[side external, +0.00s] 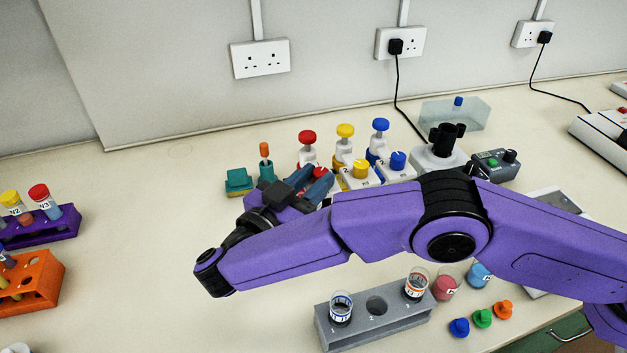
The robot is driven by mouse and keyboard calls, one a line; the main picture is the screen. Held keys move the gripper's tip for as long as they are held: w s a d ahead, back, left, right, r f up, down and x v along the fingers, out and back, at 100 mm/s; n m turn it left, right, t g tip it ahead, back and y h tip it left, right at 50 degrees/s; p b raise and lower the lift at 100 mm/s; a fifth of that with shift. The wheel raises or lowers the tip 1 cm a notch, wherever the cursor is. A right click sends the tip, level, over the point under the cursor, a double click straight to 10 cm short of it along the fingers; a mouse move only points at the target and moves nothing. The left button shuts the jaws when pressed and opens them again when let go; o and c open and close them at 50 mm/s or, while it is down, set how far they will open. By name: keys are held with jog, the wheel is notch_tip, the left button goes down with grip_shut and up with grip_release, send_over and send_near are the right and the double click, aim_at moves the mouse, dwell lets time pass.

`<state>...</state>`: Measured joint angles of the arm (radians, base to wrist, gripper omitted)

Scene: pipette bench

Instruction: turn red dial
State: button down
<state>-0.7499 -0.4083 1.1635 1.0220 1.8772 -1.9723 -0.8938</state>
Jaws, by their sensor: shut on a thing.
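The red dial (320,171) sits low at the front of the leftmost of three bench units, below a red-topped knob (307,138). My gripper (315,182) reaches in from the front left with its fingers at the red dial, shut on it. The fingers and purple arm hide most of the dial and its base, so its pointer and markings cannot be read.
Close to the right are the yellow dial (361,168) and blue dial (398,160). A teal holder (266,171) stands just left. A grey rack (375,318) with vials is in front, and purple (45,229) and orange (38,283) racks stand left.

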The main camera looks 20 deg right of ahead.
jog(key=shift+r, duration=0.1)
dwell(0.5)
jog(key=c, duration=0.9)
grip_release()
jog(key=shift+d, duration=0.1)
jog(key=shift+o, duration=0.2)
jog(key=shift+v, duration=1.25)
notch_tip(320, 180, up, 7)
jog(key=shift+a, duration=0.25)
